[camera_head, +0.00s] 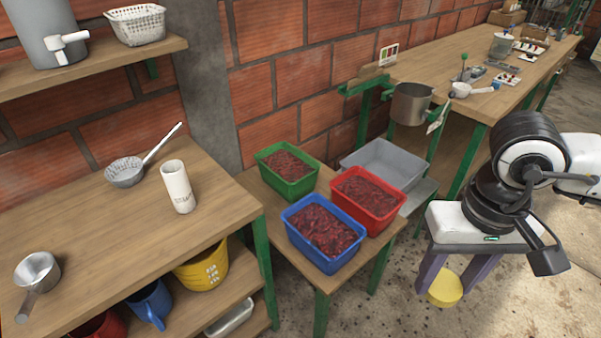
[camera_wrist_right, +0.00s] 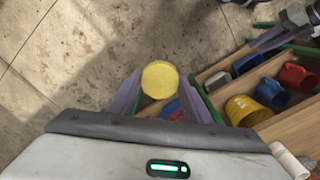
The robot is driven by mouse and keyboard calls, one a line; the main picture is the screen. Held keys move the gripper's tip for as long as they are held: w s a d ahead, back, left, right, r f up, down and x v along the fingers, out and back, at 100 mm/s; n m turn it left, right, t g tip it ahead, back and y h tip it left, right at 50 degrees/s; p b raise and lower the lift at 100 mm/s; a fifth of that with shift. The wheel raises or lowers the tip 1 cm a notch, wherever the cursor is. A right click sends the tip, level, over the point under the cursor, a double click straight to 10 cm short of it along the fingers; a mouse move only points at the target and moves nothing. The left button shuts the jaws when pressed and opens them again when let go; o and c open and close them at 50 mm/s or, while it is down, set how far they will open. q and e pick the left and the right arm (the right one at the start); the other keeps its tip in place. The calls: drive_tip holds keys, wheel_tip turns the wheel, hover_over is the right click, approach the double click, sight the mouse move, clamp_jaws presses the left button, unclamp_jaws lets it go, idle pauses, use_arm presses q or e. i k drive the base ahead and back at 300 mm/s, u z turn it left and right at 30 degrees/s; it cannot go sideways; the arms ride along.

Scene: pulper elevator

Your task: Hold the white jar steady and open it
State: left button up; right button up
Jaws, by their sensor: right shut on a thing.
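The white jar (camera_head: 177,187), a tall cylinder with dark lettering, stands upright on the left wooden table; its top looks pale, and I cannot tell if it is open. It also shows at the lower right of the right wrist view (camera_wrist_right: 289,160). My right gripper (camera_head: 447,287) is far to the right of the jar, above the floor. Its purple fingers are shut on a round yellow lid-like piece (camera_wrist_right: 160,80), apart from the jar. Part of what looks like my left gripper (camera_wrist_right: 272,38) shows at the upper right of the right wrist view; its opening is unclear.
A strainer (camera_head: 126,172) lies behind the jar and a metal pan (camera_head: 38,271) in front-left. Green (camera_head: 287,196), red (camera_head: 368,224) and blue (camera_head: 322,265) bins of red contents stand on a lower table. A yellow bucket (camera_head: 203,269) sits below. Floor under my right gripper is clear.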

sight(175, 175)
drive_tip(key=z, duration=0.15)
drive_tip(key=i, duration=0.55)
drive_tip(key=u, duration=2.15)
drive_tip(key=i, duration=0.5)
